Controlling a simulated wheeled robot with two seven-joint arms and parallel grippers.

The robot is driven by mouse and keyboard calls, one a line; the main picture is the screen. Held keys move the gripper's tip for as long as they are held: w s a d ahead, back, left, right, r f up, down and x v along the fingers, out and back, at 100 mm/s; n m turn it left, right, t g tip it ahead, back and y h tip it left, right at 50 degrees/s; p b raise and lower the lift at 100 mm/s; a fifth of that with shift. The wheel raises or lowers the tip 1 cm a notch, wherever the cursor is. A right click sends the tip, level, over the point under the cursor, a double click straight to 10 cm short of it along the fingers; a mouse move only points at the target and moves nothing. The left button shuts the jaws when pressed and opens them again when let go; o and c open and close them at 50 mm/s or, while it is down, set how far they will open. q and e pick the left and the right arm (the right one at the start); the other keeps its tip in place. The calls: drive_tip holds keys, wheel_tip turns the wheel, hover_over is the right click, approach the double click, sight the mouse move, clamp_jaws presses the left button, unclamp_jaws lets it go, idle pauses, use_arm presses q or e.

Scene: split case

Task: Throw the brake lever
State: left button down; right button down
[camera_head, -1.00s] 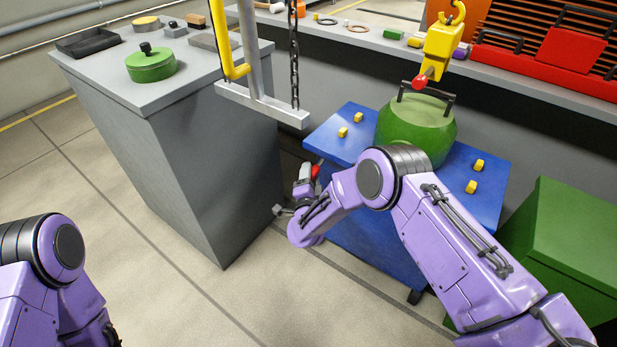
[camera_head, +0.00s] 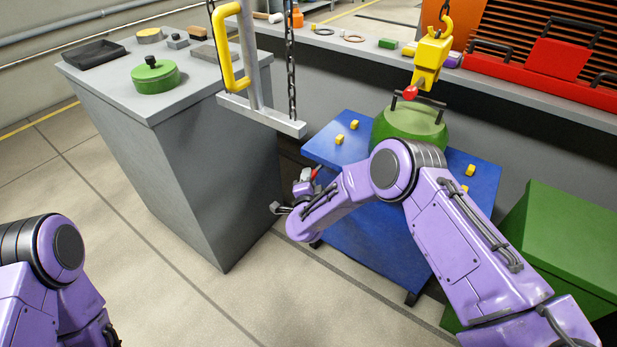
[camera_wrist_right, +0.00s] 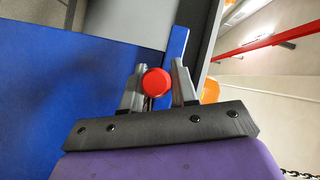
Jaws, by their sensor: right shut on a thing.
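The brake lever shows as a red round knob (camera_wrist_right: 156,82) in the right wrist view, at the side of the blue cart (camera_head: 365,235). My right gripper (camera_wrist_right: 158,88) has its two grey fingers on either side of the knob and is shut on it. In the head view the red of the lever (camera_head: 317,172) shows small by the cart's left edge, next to my right gripper (camera_head: 304,187).
A green round vessel (camera_head: 410,122) sits on the cart below a yellow hoist hook (camera_head: 430,57). A grey cabinet (camera_head: 200,165) stands to the left. A hanging beam (camera_head: 262,114) is above the gap. A green box (camera_head: 565,245) is at the right.

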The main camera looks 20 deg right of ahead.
wheel_tip(320, 180, up, 3)
drive_tip(key=m+g+y+p, duration=0.1)
drive_tip(key=g+y+p, duration=0.1)
drive_tip(key=g+p, duration=0.1)
drive_tip(key=shift+w+m+p, duration=0.1)
drive_tip(key=shift+m+p, duration=0.2)
drive_tip(key=shift+p, duration=0.25)
drive_tip(key=shift+w+d+r+m+g+y+p, duration=0.2)
drive_tip(key=shift+r+m+g+y+p, duration=0.15)
drive_tip(key=shift+g+y+p, duration=0.3)
drive_tip(key=shift+w+d+r+m+g+y+p, duration=0.15)
drive_tip(key=shift+r+m+g+y+p, duration=0.1)
drive_tip(key=shift+r+g+y+p, duration=0.4)
drive_tip(key=shift+f, duration=0.25)
drive_tip(key=c, duration=1)
unclamp_jaws()
drive_tip(key=shift+s+d, duration=0.1)
drive_tip(key=shift+o, duration=0.2)
drive_tip(key=v, duration=1)
drive_tip(key=shift+s+r+p, duration=0.15)
drive_tip(key=shift+s+p, duration=0.15)
drive_tip(key=shift+p, duration=0.05)
